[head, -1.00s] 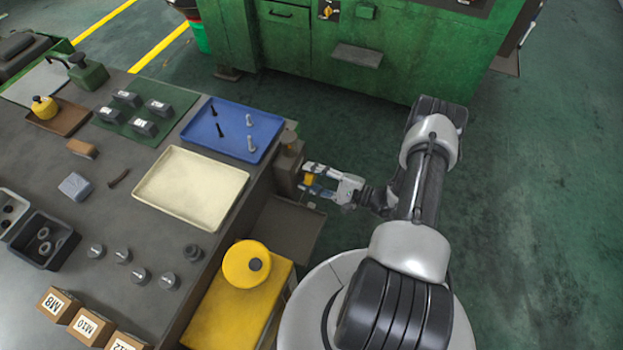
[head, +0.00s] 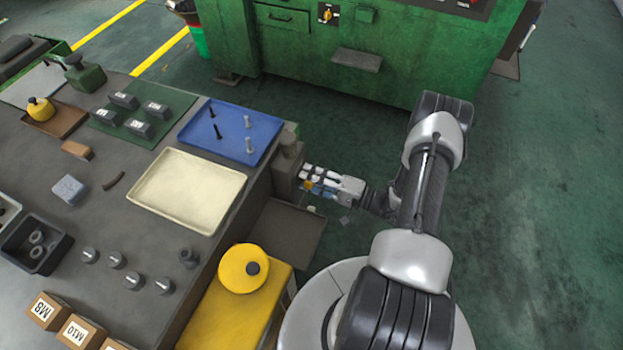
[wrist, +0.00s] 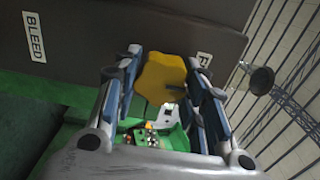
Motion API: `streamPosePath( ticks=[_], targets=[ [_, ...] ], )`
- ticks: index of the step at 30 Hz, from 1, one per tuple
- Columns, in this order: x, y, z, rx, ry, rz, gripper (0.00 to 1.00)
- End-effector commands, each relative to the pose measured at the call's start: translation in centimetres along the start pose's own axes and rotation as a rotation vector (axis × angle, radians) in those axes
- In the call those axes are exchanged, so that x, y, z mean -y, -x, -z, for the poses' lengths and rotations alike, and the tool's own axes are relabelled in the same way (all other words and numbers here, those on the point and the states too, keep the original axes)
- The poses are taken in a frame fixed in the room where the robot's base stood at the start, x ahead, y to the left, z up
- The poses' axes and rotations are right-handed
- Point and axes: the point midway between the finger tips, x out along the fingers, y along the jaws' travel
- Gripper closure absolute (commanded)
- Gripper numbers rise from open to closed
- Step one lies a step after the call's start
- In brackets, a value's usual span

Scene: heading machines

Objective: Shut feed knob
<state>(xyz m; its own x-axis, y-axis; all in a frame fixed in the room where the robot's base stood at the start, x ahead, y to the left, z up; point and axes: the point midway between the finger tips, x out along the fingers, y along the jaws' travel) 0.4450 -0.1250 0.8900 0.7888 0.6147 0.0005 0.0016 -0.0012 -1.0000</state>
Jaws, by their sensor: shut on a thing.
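The yellow feed knob (wrist: 160,78) sits on a dark panel in the wrist view, between the two fingers of my gripper (wrist: 163,62). The fingers are shut on its sides. A dark notch shows on the knob's right part. A white label (wrist: 204,61) to its right is partly covered by a finger; only its first letter, like an F, shows. In the head view my gripper (head: 310,179) is at the dark housing on the table's right side, with a bit of the yellow knob (head: 308,186) visible.
A BLEED label (wrist: 34,36) is left on the panel. A grey cup-like part (wrist: 260,77) sticks out at right. The table bears a blue tray (head: 262,155) and a cream tray (head: 150,213). Open floor lies right.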

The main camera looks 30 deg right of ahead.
Motion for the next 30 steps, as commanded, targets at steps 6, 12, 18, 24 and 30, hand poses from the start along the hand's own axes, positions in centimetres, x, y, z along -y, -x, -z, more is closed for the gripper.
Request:
streamPosePath(
  ticks=[6, 12, 18, 24, 30],
  targets=[
    [0.06, -0.03, -0.11, 0.003, 0.014, 0.002, 0.85],
    [0.05, -0.03, -0.12, 0.003, 0.014, 0.001, 0.85],
    [0.02, -0.02, -0.11, 0.003, 0.013, 0.001, 0.53],
    [-0.01, -0.01, -0.06, 0.002, 0.013, 0.0, 0.39],
    [-0.02, 0.0, -0.04, 0.001, 0.013, -0.001, 0.38]
  ],
)
